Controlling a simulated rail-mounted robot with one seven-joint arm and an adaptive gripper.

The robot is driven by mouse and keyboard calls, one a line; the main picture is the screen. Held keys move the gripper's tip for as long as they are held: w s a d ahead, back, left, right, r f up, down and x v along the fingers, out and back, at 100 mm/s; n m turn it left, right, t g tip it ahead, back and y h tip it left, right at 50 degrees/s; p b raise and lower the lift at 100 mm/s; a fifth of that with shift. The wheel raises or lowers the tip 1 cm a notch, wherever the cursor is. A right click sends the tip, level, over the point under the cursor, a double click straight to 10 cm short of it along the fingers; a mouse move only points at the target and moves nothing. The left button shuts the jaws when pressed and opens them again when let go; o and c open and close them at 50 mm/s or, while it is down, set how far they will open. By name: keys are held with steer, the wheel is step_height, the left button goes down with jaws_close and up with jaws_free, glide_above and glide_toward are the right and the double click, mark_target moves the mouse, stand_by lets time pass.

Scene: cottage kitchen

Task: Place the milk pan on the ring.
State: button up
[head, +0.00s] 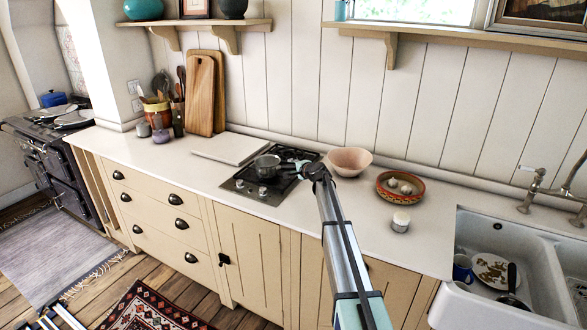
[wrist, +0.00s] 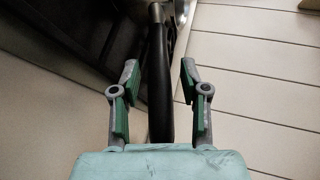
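The fingers are open, with a gap on each side of the handle. In the head view my gripper (head: 297,168) is at the pan's right, and my arm hides part of the hob's right side.
A white board (head: 228,149) lies left of the hob. The front worktop (head: 190,172) is clear.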

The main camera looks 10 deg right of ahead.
steer(key=shift+r, duration=0.2)
steer(key=shift+s+d, duration=0.1)
steer(key=shift+s, duration=0.25)
steer(key=b+v, duration=0.3)
steer(key=v, duration=0.8)
steer(key=shift+s, duration=0.15)
stand_by(1.4)
